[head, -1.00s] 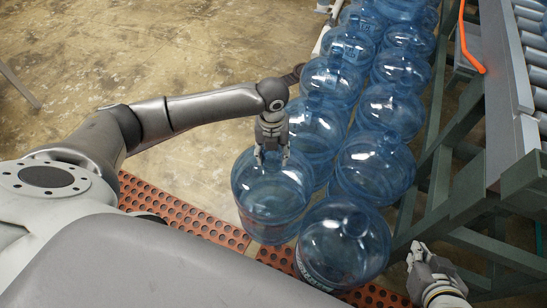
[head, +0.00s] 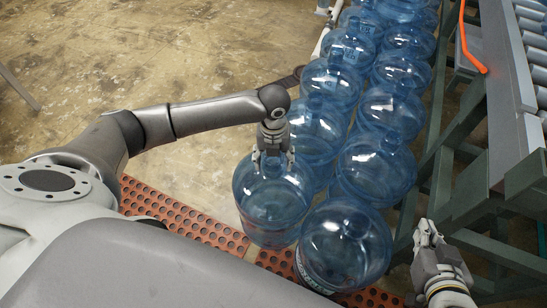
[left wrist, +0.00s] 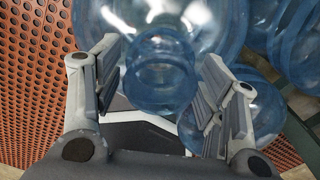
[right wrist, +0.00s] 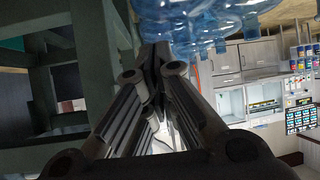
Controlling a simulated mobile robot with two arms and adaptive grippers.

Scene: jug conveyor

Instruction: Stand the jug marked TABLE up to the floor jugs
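Several clear blue water jugs stand upright in two rows on the floor. My left gripper (head: 273,163) is at the top of the nearest left-hand jug (head: 270,205). In the left wrist view its spread fingers (left wrist: 160,88) stand on both sides of the jug's neck (left wrist: 160,78), with gaps visible. Another jug (head: 343,243) stands nearest, with partly visible lettering low on its side. No TABLE marking is readable. My right gripper (head: 428,236) is empty, right of the nearest jug and apart from it. In the right wrist view its fingers (right wrist: 153,62) are together.
Perforated orange mats (head: 185,215) lie under and left of the near jugs. A green conveyor frame (head: 465,205) with rollers (head: 533,50) and an orange hose (head: 468,45) borders the right side. Open concrete floor (head: 160,50) lies at the left.

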